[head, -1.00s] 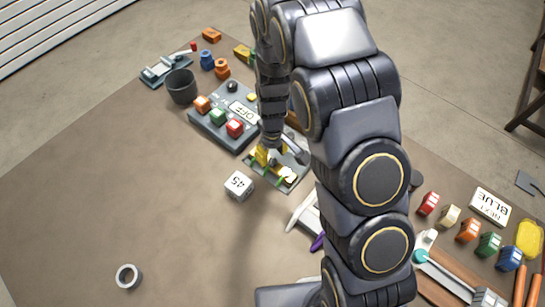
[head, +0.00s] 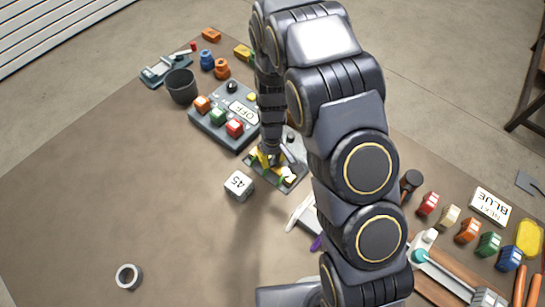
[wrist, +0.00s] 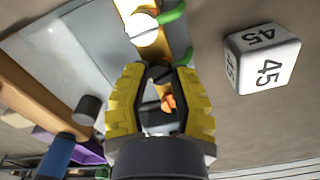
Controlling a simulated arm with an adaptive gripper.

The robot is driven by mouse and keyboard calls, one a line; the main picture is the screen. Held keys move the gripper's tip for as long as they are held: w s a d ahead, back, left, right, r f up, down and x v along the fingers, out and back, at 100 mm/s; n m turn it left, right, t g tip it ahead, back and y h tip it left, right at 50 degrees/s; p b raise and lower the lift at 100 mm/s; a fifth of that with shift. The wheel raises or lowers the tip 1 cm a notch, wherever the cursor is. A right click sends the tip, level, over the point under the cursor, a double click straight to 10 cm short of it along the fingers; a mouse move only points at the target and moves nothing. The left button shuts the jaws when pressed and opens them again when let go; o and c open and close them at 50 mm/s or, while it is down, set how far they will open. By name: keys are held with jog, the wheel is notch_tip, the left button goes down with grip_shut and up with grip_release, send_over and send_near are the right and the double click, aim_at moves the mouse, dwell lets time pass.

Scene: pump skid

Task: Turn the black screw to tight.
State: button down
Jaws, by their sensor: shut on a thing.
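My gripper (head: 268,163) points down over a small grey fixture plate (head: 289,182) in the head view. In the wrist view its yellow fingers (wrist: 161,76) are closed around a dark piece, which looks like the black screw (wrist: 158,74). An orange pointer-like tip (wrist: 168,103) shows between the fingers. The fingers hide most of the screw, and I cannot read how far it is turned. A separate dark cylinder (wrist: 88,108) stands to the left of the fingers. A white round part (wrist: 141,28) and a green part (wrist: 172,14) lie just beyond the fingertips.
A white cube marked 45 (head: 239,185) stands close to the plate; it also shows in the wrist view (wrist: 263,60). A grey button panel (head: 212,121) with an OFF sign stands behind. A dark cup (head: 181,86) is farther left. The table's near left is mostly clear, with one grey ring (head: 129,277).

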aim_at(272, 161)
jog(key=m, duration=0.2)
jog(key=shift+m, duration=0.4)
jog(key=c, duration=1.1)
grip_release()
jog(key=shift+o, duration=0.2)
notch_tip(272, 161, up, 12)
